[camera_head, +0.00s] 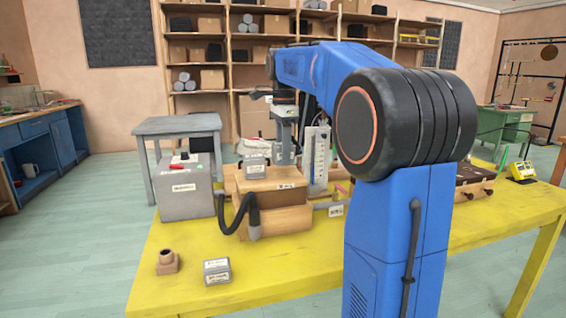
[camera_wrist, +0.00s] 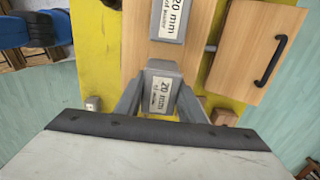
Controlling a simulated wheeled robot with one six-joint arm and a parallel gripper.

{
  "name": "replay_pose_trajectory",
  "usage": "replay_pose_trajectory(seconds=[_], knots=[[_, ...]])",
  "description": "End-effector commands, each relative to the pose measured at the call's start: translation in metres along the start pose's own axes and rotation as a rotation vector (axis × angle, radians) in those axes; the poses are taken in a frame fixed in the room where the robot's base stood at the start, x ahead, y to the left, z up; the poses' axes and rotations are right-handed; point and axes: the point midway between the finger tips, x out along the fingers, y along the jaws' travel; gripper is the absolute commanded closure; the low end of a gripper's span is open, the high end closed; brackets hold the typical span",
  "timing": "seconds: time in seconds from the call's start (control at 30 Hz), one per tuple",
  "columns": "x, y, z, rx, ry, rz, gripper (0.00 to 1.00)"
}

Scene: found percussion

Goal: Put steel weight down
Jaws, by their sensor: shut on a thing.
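My gripper (camera_wrist: 160,96) is shut on a steel weight (camera_wrist: 159,93), a grey block with a white "20 mm of mercury" label, which sits between its fingers in the wrist view. In the head view my gripper (camera_head: 284,150) is over the wooden box (camera_head: 270,184), pointing down; the held weight is hard to make out there. A second steel weight (camera_head: 255,168) stands on the box top, left of the gripper; it also shows at the top of the wrist view (camera_wrist: 170,20). A third labelled grey block (camera_head: 217,271) lies on the yellow table. I cannot tell whether the held weight touches the box.
The yellow table (camera_head: 190,240) is bare around a small brown fitting (camera_head: 167,263). A grey labelled case (camera_head: 186,188) stands left, and an upright gauge panel (camera_head: 316,158) right. My blue arm hides the table's middle.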

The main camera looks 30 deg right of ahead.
Motion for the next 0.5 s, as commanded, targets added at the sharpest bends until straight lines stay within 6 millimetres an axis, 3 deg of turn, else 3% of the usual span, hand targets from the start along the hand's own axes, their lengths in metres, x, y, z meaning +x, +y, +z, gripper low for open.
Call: replay_pose_trajectory(seconds=[0.2, 0.5], knots=[[0.026, 0.001, 0.000, 0.000, 0.000, 0.001, 1.00], [0.029, 0.000, 0.000, 0.000, 0.000, -0.001, 1.00]])
